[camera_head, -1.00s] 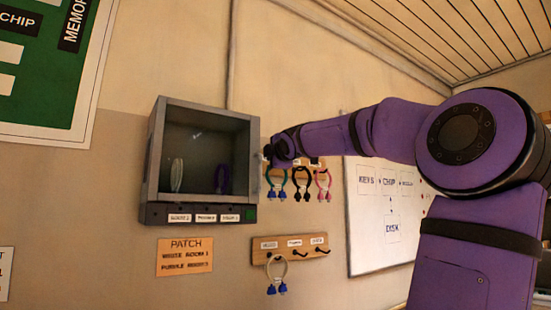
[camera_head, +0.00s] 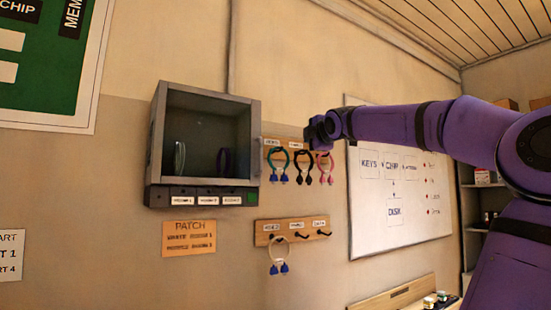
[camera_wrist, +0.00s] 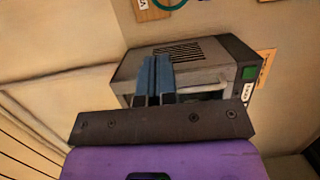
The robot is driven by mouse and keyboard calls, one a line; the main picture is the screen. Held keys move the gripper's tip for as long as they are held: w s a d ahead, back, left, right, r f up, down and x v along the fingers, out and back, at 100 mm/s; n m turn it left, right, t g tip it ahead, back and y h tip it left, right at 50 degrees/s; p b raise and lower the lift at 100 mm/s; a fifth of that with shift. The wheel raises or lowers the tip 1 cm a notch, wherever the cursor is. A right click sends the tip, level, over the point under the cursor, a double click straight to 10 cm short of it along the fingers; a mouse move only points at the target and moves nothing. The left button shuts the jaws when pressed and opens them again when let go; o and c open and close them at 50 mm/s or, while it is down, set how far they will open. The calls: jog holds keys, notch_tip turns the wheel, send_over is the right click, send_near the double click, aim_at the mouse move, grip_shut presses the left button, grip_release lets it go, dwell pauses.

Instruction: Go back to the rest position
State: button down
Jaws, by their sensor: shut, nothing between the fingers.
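My gripper (camera_wrist: 156,78) shows in the wrist view with its two blue-grey fingers side by side, shut and empty. Behind the fingers is the grey wall box (camera_wrist: 205,60). In the head view my purple arm reaches in from the right, and its dark end is at the upper middle, right of the open-fronted grey box (camera_head: 252,140). The fingers are hard to make out there. A white ring (camera_head: 179,157) and a purple ring (camera_head: 223,161) stand inside the box.
An upper rack (camera_head: 270,143) holds teal, black and pink cable loops. A lower rack (camera_head: 262,239) holds one white loop with blue ends. A PATCH note (camera_head: 188,238) and a whiteboard (camera_head: 430,215) are on the wall. A shelf with small items is at right.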

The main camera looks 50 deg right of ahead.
jog(key=w+a+f+m+g+y, duration=0.15)
jog(key=a+f+y, duration=0.25)
jog(key=a+f, duration=0.65)
jog(key=w+a+f+m+g+y, duration=0.1)
jog(key=a+f+m+y, duration=0.2)
jog(key=a+f, duration=0.75)
jog(key=s+a+f+m+g+y, duration=0.1)
jog(key=s+a+f+m+g, duration=0.2)
jog(key=a+f, duration=0.6)
jog(key=s+a+f+m+g+y, duration=0.2)
jog(key=s+a+f, duration=0.5)
jog(key=a, duration=0.7)
notch_tip(320, 180, down, 2)
jog(key=shift+s+f+m+g, duration=0.15)
jog(key=shift+s+m+g, duration=0.15)
jog(key=shift+m+g, duration=0.5)
